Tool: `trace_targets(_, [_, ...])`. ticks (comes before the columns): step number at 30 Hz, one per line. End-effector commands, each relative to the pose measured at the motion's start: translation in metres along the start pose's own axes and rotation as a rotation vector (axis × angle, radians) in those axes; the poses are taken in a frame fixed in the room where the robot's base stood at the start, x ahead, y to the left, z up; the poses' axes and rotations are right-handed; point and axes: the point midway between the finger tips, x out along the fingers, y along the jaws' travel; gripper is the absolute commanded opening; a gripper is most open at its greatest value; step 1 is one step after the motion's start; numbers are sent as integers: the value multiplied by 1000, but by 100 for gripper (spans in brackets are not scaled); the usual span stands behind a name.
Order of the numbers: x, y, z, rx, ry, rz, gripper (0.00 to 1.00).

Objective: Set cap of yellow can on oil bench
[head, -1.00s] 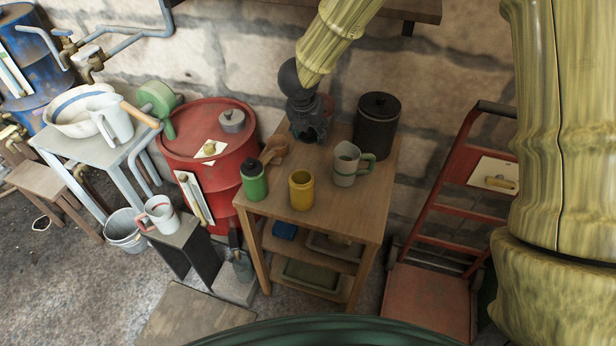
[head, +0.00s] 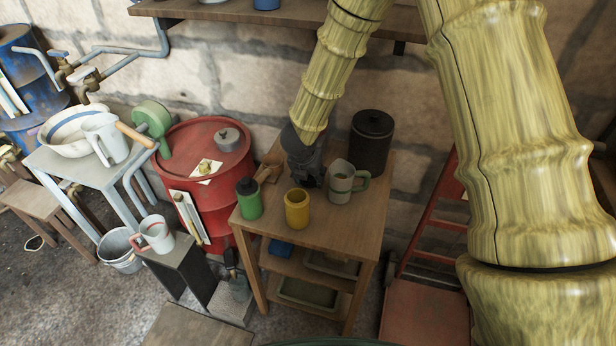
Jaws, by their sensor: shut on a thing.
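The yellow can (head: 297,210) stands upright near the front of the wooden bench (head: 335,238), and its top looks open with no cap on it. My gripper (head: 309,182) points down just behind the yellow can, low over the bench. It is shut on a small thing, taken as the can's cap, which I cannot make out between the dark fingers. Whether that thing touches the bench top is hidden.
A green can with a dark top (head: 249,199) stands left of the yellow can. A grey-green jug (head: 342,184) stands close right of my gripper, with a black canister (head: 371,145) behind. A wooden scoop (head: 270,167) lies left. The bench's front right is clear.

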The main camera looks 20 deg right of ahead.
Motion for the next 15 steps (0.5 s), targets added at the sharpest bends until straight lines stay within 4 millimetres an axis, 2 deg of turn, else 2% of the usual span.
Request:
trace_targets(13, [6,0,-2,1,0,1,37])
trace_targets(14, [4,0,-2,0,0,1,55])
trace_targets(15, [4,0,-2,0,0,1,62])
